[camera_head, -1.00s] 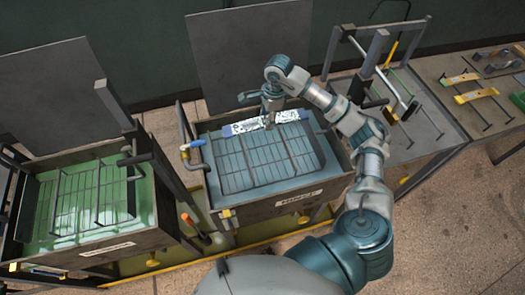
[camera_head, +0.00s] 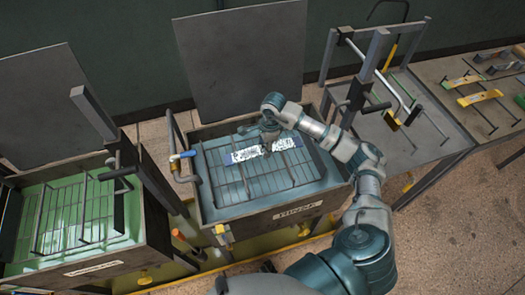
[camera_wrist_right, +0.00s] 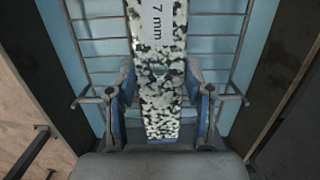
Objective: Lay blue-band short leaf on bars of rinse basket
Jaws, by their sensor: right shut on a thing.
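The leaf lies across the view, over the far part of the barred rinse basket (camera_head: 243,186) in the middle tank. In the right wrist view the leaf (camera_wrist_right: 160,95), marked "7 mm", runs between the fingers (camera_wrist_right: 162,104), with basket bars behind it. I cannot tell whether it touches the bars. My left gripper is not in view.
The middle tank (camera_head: 297,212) holds blue liquid and has dark walls and a pipe with a blue handle (camera_head: 182,155). A green tank (camera_head: 95,266) with another basket stands left. A bench (camera_head: 450,88) with yellow-ended leaves is at the right. The basket's near part is clear.

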